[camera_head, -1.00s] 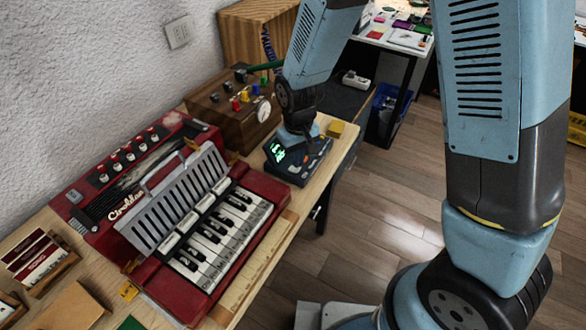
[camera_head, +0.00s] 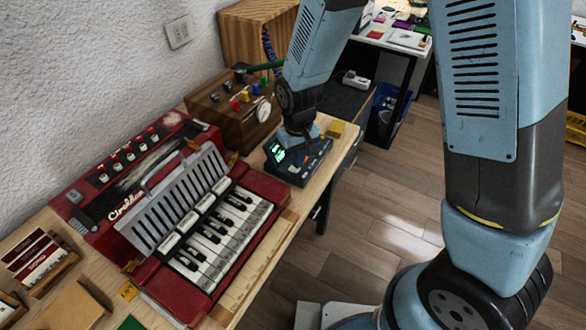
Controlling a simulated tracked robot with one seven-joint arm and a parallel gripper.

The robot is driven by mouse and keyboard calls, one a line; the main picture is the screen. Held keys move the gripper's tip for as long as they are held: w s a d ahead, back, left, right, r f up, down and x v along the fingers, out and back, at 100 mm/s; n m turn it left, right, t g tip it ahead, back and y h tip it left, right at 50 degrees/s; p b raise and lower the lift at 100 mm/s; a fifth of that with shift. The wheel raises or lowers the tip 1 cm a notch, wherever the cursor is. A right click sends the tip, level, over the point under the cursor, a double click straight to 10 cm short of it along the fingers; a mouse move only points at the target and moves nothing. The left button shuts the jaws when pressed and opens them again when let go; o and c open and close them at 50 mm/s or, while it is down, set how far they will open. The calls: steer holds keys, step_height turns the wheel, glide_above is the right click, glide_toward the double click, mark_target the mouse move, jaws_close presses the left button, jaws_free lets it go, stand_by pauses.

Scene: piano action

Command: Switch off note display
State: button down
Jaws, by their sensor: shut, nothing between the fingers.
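The note display (camera_head: 284,170) is a small dark box with a lit green screen (camera_head: 277,152) on its left part. It stands on the wooden bench, to the right of the red keyboard instrument. My gripper (camera_head: 300,145) is shut, pointing down over the box's top. The fingertips are hidden behind my wrist, so I cannot tell whether they touch the box. The controls under my gripper are hidden too.
The red keyboard instrument (camera_head: 217,235) with its raised grille (camera_head: 175,198) stands to the left. A wooden box with coloured knobs (camera_head: 232,113) is behind. A yellow block (camera_head: 335,129) lies beside the display. The bench's (camera_head: 345,147) right edge is close by.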

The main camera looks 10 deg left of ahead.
steer(key=shift+f, duration=0.75)
stand_by(0.5)
steer(key=shift+r, duration=3.55)
